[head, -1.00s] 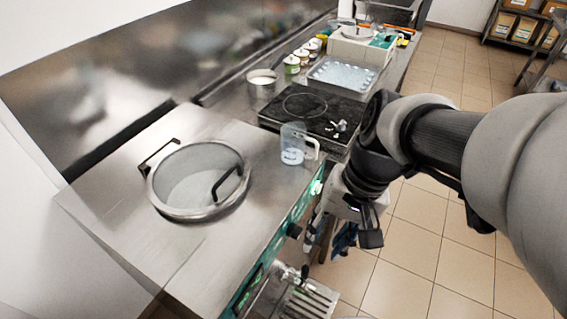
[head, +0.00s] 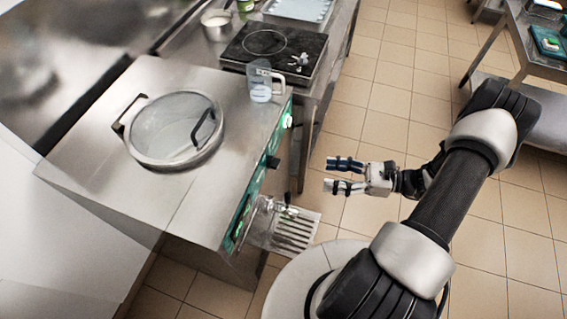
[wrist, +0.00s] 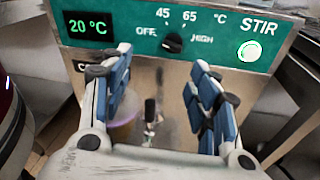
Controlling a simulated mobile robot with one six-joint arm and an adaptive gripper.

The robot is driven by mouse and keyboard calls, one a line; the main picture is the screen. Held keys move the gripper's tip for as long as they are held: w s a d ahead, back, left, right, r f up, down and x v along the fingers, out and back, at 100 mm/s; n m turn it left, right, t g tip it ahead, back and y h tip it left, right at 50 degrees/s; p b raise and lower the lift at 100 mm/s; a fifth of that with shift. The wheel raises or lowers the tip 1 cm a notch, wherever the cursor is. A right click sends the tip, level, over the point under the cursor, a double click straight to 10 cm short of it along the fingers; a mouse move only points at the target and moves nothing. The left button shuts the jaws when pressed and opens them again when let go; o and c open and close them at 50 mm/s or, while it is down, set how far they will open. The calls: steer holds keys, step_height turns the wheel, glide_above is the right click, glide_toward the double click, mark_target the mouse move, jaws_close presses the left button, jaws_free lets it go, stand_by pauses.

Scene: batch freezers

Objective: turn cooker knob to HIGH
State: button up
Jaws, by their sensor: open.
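The black cooker knob (wrist: 173,43) is on a green panel (wrist: 120,22) marked OFF, 45, 65 °C and HIGH. I cannot tell exactly which mark it points to. In the head view the knob (head: 272,162) shows small on the cooker's front side. My gripper (head: 331,176) is open and empty, to the right of the cooker and apart from the panel, with its fingers pointing at it. In the wrist view my gripper (wrist: 161,60) has its blue-padded fingers apart, and the knob appears between and beyond the fingertips.
The panel also has a 20 °C display (wrist: 88,26) and a lit green STIR button (wrist: 249,51). Below it are a tap (wrist: 150,112) and a drip grate (head: 293,230). A jug (head: 261,88) stands at the cooker's edge, near the lidded opening (head: 175,130). Floor beside the gripper is clear.

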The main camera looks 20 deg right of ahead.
mark_target(274, 163)
steer(key=w+a+f+m+t+b, duration=0.1)
steer(key=w+a+f+m+t, duration=0.1)
steer(key=w+a, duration=0.7)
steer(key=a+f+m, duration=0.1)
steer(key=a, duration=0.2)
steer(key=shift+w+a+t+h, duration=0.15)
steer(key=shift+a+t+h, duration=0.15)
steer(key=shift+a+t, duration=0.1)
steer(key=shift+c, duration=0.4)
steer(key=c, duration=1)
